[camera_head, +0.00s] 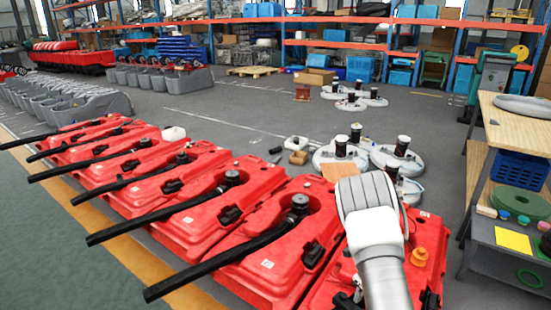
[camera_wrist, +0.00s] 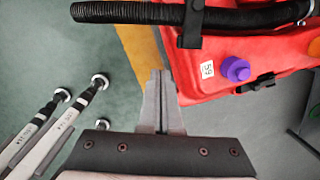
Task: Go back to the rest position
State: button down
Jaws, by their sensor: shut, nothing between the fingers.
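My gripper (camera_wrist: 160,74) shows in the wrist view with its two grey fingers together and nothing between them. It points down over the floor, beside the edge of a red tank (camera_wrist: 205,82). That tank carries a purple cap (camera_wrist: 235,69), a black ribbed hose (camera_wrist: 150,13) and a label. In the head view my white and grey arm rises at the lower right, in front of the nearest red tanks; the fingers cannot be made out there.
A row of red tanks (camera_head: 268,262) with black hoses stretches left. An orange cap (camera_head: 419,256) sits on the nearest one. A workbench (camera_head: 512,130) stands at the right. Round grey parts (camera_head: 340,160) lie behind the tanks. Green floor (camera_head: 50,250) at lower left is clear.

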jog(key=s+a+r+n+t+y, duration=0.1)
jog(key=s+a+r+n, duration=0.25)
jog(key=r, duration=0.65)
jog(key=s+a+r+n, duration=0.25)
jog(key=r+n, duration=0.25)
jog(key=r, duration=0.4)
jog(key=s+a+r+n+t+y, duration=0.15)
jog(key=a+r+n, duration=0.3)
jog(key=r, duration=0.55)
jog(key=s+r+n+t+h, duration=0.1)
jog(key=s+r+n, duration=0.3)
jog(key=s+n, duration=0.3)
jog(key=s+a+r+n+h, duration=0.1)
jog(key=s+r+n, duration=0.3)
jog(key=s, duration=0.5)
jog(key=s+r+n+t+h, duration=0.1)
jog(key=s+r+n, duration=0.3)
jog(key=s+n, duration=0.25)
notch_tip(320, 180, up, 18)
jog(key=m+p, duration=0.1)
jog(key=p, duration=1.7)
jog(key=shift+s+a+f, duration=0.15)
jog(key=shift+s, duration=0.05)
jog(key=shift+s, duration=0.15)
